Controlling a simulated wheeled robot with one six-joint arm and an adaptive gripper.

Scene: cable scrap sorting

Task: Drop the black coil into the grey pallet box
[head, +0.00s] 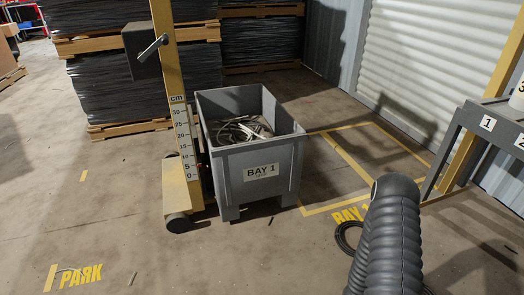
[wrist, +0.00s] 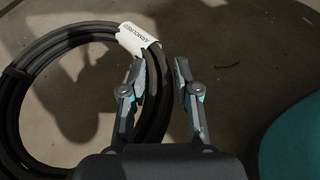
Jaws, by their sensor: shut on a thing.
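The black coil (wrist: 22,98) fills the left of the wrist view, with a white tag reading ARMOURED (wrist: 138,38) near its top. My gripper (wrist: 162,70) has a finger on each side of the coil's right edge and is shut on it. In the head view only part of the coil (head: 343,240) shows, at the lower right behind my dark ribbed arm; my gripper is hidden there. I cannot tell whether the coil touches the floor. The grey pallet box (head: 240,147), labelled BAY 1, stands upright and open-topped at the centre, apart from the coil. Grey cable scrap lies inside it.
A yellow post with a cm scale (head: 183,135) stands at the box's left side. A yellow-outlined floor area (head: 385,150) to its right is bare. A grey bench with numbered labels (head: 475,122) is at the right. Stacked pallets (head: 145,85) stand behind. The front-left floor is mostly open.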

